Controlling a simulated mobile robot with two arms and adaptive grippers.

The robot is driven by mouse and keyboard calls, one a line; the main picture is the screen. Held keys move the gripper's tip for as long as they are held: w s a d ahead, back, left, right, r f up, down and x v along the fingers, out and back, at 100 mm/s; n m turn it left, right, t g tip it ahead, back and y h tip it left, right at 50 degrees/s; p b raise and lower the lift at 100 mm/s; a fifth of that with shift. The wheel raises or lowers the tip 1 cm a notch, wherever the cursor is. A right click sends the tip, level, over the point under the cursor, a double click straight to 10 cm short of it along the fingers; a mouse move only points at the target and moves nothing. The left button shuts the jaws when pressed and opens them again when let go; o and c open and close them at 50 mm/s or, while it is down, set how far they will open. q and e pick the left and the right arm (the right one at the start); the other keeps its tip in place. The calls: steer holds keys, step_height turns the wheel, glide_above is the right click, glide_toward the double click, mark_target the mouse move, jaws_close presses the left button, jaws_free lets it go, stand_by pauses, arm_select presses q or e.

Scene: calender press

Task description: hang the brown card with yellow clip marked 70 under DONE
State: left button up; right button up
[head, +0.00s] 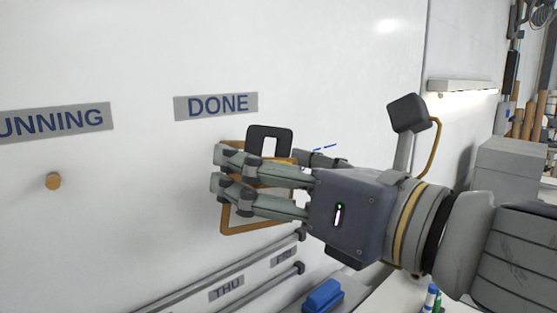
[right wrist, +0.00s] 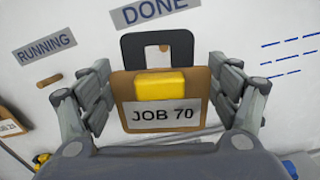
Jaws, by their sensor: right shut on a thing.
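The brown card (head: 228,224) is in my right gripper (right wrist: 160,97), whose fingers are shut on its left and right sides. In the right wrist view the card's white label (right wrist: 162,115) reads JOB 70, with the yellow clip (right wrist: 160,85) above it. A black hanger loop (right wrist: 130,52) rises from the card's top. The card is upright in front of the whiteboard, below the DONE sign (head: 216,106). A tan peg (right wrist: 165,48) shows through the loop's opening. I cannot tell whether the loop is around the peg or only in front of it. My left gripper is not in view.
A RUNNING sign (head: 55,121) is to the left, with a bare peg (head: 54,181) below it. Another brown card (right wrist: 10,122) shows at the wrist view's left edge. Rails (head: 230,272) and a blue eraser-like block (head: 323,295) are below.

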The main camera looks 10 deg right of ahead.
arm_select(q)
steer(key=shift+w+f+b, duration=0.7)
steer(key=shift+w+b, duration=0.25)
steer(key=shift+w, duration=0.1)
arm_select(e)
steer(key=f+x, duration=0.1)
steer(key=x, duration=0.7)
steer(key=shift+w+f, duration=0.2)
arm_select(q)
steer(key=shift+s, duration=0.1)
arm_select(e)
steer(key=o, duration=0.8)
steer(key=shift+o, duration=0.2)
